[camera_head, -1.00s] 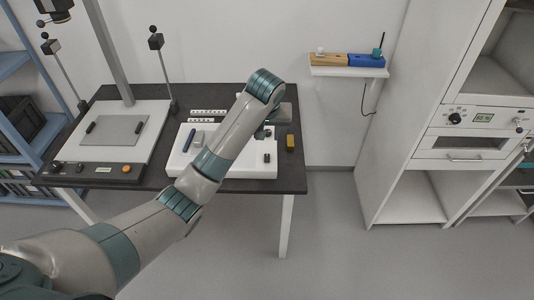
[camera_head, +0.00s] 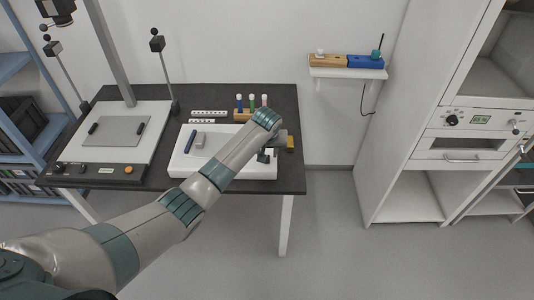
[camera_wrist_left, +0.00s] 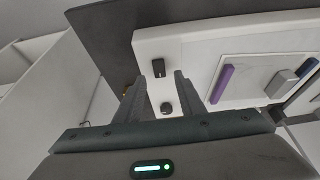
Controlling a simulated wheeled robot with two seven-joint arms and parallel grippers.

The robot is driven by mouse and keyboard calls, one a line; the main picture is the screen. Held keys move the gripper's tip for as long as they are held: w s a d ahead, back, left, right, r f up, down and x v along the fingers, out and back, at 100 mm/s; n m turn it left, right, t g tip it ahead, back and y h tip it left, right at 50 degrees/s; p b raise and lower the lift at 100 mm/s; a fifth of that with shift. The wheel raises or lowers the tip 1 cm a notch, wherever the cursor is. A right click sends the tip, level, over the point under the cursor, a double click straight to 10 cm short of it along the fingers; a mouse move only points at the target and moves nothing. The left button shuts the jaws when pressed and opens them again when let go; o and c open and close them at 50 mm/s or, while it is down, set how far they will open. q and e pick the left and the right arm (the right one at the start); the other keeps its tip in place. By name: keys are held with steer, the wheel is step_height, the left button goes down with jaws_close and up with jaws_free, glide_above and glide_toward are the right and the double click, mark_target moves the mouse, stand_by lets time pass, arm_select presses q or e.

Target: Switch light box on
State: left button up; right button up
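The light box (camera_head: 225,172) is a low white panel on the dark table. In the left wrist view, the light box (camera_wrist_left: 190,45) shows a black rocker-like switch (camera_wrist_left: 158,68) and a round dark knob (camera_wrist_left: 167,108) near its end. My left gripper (camera_head: 264,157) is over the right end of the box in the head view. In the left wrist view, my left gripper (camera_wrist_left: 162,88) has its two fingers apart, with nothing held. The knob and switch appear between the fingers; whether the fingers touch the box is unclear. My right gripper is out of view.
A blue bar (camera_head: 190,141) and grey block (camera_head: 199,139) lie on the box. A rack of capped vials (camera_head: 243,114) stands behind it, a yellow block (camera_head: 290,143) to its right. A copy stand (camera_head: 150,115) occupies the table's left side.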

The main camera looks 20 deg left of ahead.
mark_target(267, 159)
arm_select(q)
steer(key=shift+x, duration=1.45)
jaws_close()
